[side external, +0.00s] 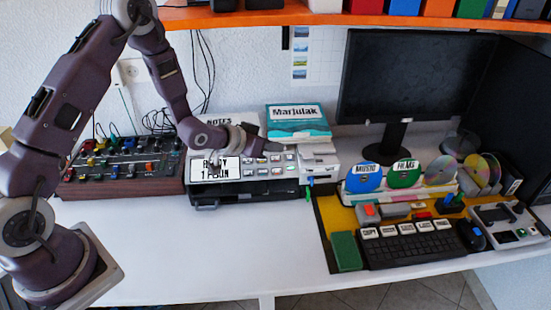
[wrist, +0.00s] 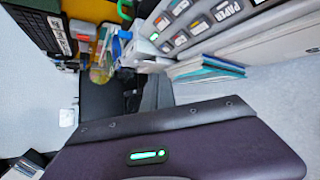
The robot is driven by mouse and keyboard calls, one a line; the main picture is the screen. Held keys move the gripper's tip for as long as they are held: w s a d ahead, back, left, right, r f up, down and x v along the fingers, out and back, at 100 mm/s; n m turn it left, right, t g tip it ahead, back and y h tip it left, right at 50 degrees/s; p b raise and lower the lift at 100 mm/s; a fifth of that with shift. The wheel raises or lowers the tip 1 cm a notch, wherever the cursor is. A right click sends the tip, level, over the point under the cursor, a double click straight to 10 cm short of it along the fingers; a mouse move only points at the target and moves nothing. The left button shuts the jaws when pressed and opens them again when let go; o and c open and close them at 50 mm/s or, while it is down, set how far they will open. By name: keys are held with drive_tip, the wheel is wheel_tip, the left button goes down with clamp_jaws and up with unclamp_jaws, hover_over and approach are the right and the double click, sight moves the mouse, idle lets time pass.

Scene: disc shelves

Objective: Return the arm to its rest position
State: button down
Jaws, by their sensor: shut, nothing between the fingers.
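My purple arm reaches in from the left in the side external view and bends down over the row of devices at the back of the desk. My gripper (side external: 276,147) points right and is shut and empty, above the grey button panel and in front of the teal "Marjulak" book (side external: 298,122). In the wrist view a purple housing of my own with a green light fills the lower part. The fingertips cannot be made out there.
A mixer board (side external: 120,190) and a "1 PLAIN" sign (side external: 215,168) stand at the back left. Discs (side external: 363,178), a keyboard (side external: 412,246) and a monitor (side external: 405,85) are to the right. An orange shelf (side external: 250,18) hangs above. The front desk (side external: 220,250) is clear.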

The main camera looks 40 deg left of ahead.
drive_tip(key=s+a+r+g+y, duration=0.1)
drive_tip(key=s+r, duration=0.5)
drive_tip(key=r, duration=0.3)
drive_tip(key=s+r+g+y, duration=0.1)
drive_tip(key=s+r+y, duration=0.1)
drive_tip(key=s+r, duration=0.45)
drive_tip(key=s+d+r+g, duration=0.1)
drive_tip(key=s+r, duration=0.2)
drive_tip(key=s, duration=0.9)
drive_tip(key=s+d+r+g, duration=0.1)
drive_tip(key=s+r+g, duration=0.1)
drive_tip(key=s, duration=1)
drive_tip(key=shift+s+d+r+g+h, duration=0.2)
drive_tip(key=shift+r+g+h, duration=0.1)
drive_tip(key=shift+r, duration=0.1)
